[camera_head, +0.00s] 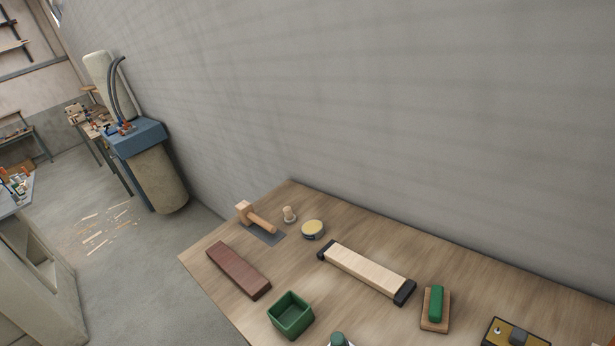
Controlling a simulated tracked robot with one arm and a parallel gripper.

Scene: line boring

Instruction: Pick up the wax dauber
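Nearer are a red-brown block (238,270), a green open box (290,315) and a pale slatted bar with black ends (366,270). A green-topped block (435,308) sits right. A grey wall (400,120) rises behind.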

